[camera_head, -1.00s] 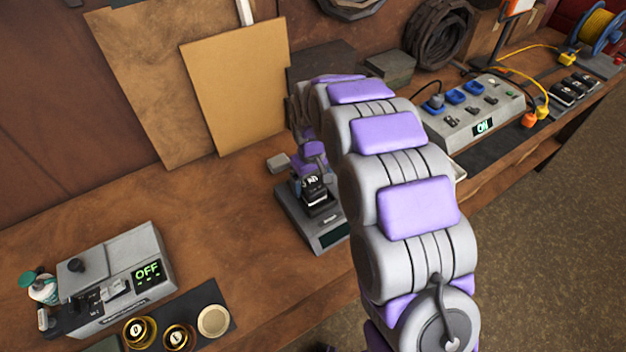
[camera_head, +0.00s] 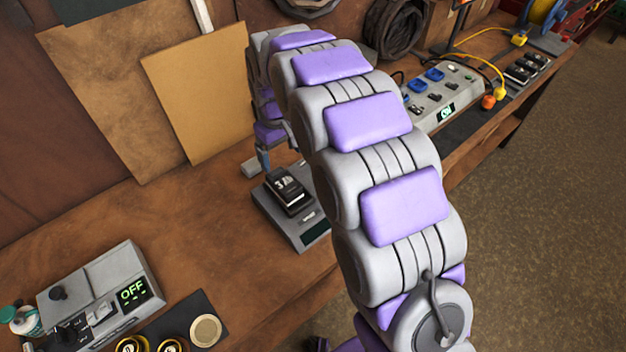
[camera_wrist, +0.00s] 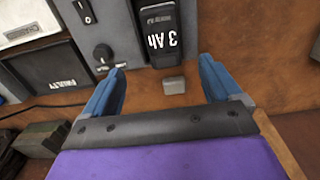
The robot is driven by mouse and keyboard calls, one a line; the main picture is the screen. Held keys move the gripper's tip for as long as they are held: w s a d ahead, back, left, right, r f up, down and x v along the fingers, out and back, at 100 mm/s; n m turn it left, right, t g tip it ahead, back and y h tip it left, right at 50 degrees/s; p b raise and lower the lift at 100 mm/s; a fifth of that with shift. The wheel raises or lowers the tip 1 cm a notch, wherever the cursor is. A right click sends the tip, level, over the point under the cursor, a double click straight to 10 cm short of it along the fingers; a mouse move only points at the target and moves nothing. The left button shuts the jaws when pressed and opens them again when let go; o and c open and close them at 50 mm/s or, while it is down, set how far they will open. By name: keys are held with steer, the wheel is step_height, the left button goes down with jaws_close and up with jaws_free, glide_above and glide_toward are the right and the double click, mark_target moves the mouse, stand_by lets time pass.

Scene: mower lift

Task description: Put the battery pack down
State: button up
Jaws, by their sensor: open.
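The black battery pack (camera_head: 289,188), marked "3 Ah", sits on the grey scale-like device (camera_head: 306,232) on the bench. In the wrist view the battery pack (camera_wrist: 158,32) is at the top middle, ahead of my fingers and apart from them. My gripper (camera_wrist: 163,90) is open and empty, its two blue fingers wide apart. In the head view my gripper (camera_head: 264,155) is just behind the device, partly hidden by my arm.
A small grey block (camera_wrist: 174,85) lies on the bench between my fingertips' lines. A grey box reading "OFF" (camera_head: 105,290) stands at front left. A power strip (camera_head: 440,105) with a green display is at right. Boards (camera_head: 200,90) lean at the back. The bench's left middle is clear.

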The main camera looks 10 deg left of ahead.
steer(key=s+d+r+m+g, duration=0.1)
steer(key=s+d+r+m, duration=0.25)
steer(key=s+d, duration=0.55)
steer(key=s+d+r+m, duration=0.2)
steer(key=s+d+r, duration=0.25)
steer(key=d, duration=0.85)
steer(key=s+d+f+m, duration=0.1)
steer(key=s+d, duration=0.3)
steer(key=s, duration=0.6)
steer(key=s+d+m, duration=0.3)
steer(key=s+d, duration=0.2)
steer(key=s, duration=0.5)
steer(key=shift+d+f+g, duration=0.15)
steer(key=shift+f+g, duration=0.2)
steer(key=shift+g, duration=0.05)
